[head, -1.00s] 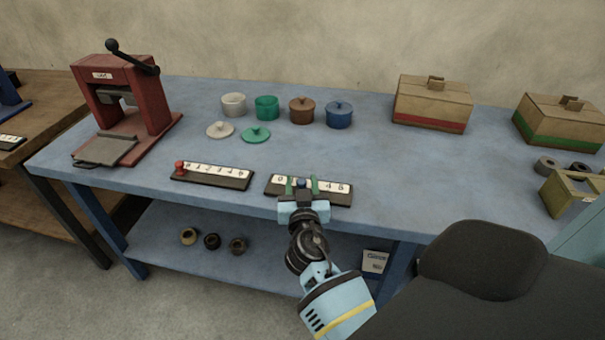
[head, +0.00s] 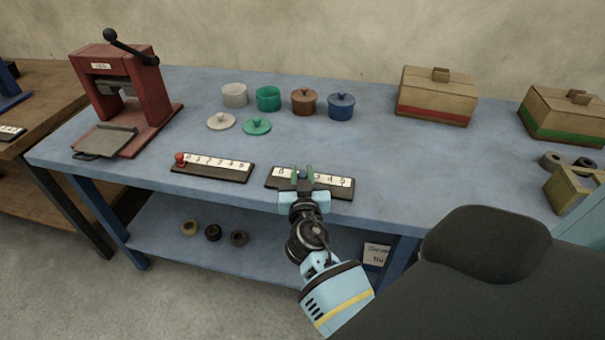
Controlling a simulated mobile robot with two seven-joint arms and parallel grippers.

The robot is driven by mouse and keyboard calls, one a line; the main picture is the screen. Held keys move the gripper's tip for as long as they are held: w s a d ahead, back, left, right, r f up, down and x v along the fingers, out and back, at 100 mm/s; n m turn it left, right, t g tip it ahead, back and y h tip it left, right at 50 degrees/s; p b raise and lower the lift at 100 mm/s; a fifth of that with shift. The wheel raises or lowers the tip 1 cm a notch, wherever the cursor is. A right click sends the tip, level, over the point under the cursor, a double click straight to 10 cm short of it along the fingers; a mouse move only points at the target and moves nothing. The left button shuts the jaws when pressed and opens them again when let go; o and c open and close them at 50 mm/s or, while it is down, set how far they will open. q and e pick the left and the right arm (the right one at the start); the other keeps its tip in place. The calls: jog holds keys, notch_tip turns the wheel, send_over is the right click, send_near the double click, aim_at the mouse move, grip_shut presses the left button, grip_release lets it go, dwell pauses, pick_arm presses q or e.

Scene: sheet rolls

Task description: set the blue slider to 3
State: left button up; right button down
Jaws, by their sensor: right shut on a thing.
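The blue slider's knob (head: 302,174) stands on a dark block with a white number strip (head: 337,183) near the table's front edge. My right gripper (head: 302,173) is shut on the knob, with one green finger on each side of it. The 0 shows left of the gripper, and the 3, 4 and 5 show to its right. The gripper hides the numbers between, and the knob appears to be around 1 to 2; the exact mark cannot be told. My left gripper is not in view.
A red-knobbed slider (head: 180,158) lies to the left on the blue table (head: 400,160). A red press (head: 120,95) stands at the far left. Small pots and lids (head: 257,126) sit behind, with boxes (head: 435,97) at the back right.

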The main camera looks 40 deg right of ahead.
jog(key=shift+s+d, duration=0.75)
jog(key=shift+s, duration=0.1)
jog(key=shift+s+d, duration=0.35)
jog(key=shift+s, duration=0.1)
jog(key=c, duration=1.3)
grip_release()
jog(key=shift+w, duration=0.1)
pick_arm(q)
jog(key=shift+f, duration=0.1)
pick_arm(e)
jog(key=shift+o, duration=0.2)
